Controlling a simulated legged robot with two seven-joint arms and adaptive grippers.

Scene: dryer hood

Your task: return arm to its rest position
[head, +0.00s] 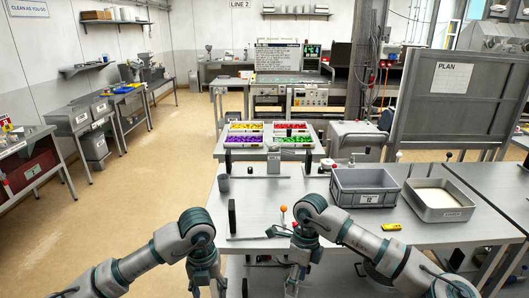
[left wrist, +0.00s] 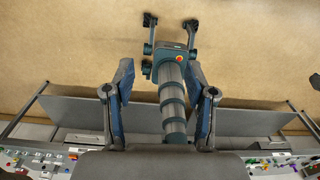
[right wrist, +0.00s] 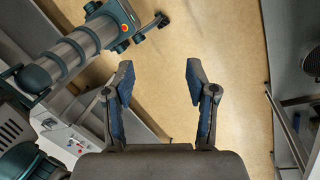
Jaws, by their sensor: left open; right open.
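My left gripper (head: 206,288) hangs low at the bottom of the head view, just off the near left edge of the steel table. In the left wrist view its two blue-padded fingers (left wrist: 159,72) are spread wide with nothing between them; my own column and base show below. My right gripper (head: 296,288) hangs at the near edge of the table, pointing down, its tips partly cut off by the frame. In the right wrist view its fingers (right wrist: 159,72) are also apart and empty, above the floor.
The steel table (head: 270,188) holds a grey bin (head: 371,202), a metal tray (head: 446,213), a yellow item (head: 391,227), a dark cup (head: 223,183) and an orange-topped stick (head: 284,209) near my right arm. Open floor (head: 130,190) lies to the left.

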